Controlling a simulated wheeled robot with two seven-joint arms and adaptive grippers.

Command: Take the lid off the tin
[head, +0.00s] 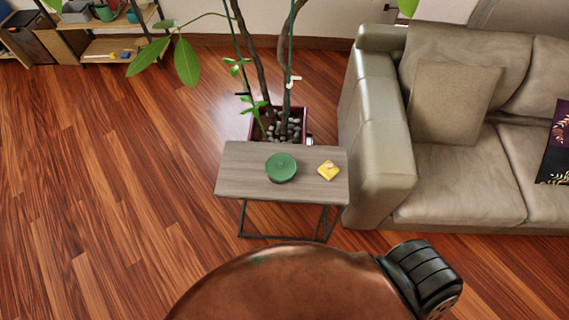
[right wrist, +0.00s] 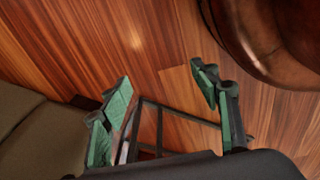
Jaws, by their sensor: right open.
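A round green tin (head: 281,167) with its lid on stands on a small grey wooden side table (head: 240,183). The lid has a small knob or mark at its middle; the seam cannot be made out. My right gripper (right wrist: 162,85) shows in the right wrist view with its green-padded fingers spread apart and nothing between them. It points at the floor, with dark metal bars, likely the table's frame (right wrist: 160,128), behind and below the fingers. The tin is not in the right wrist view. My left gripper is not in view.
A yellow object (head: 328,170) lies right of the tin on the table. A potted plant (head: 283,125) stands right behind the table, its stems and leaves rising above. A beige sofa (head: 455,180) stands close on the right. The wooden floor (head: 110,210) on the left is clear.

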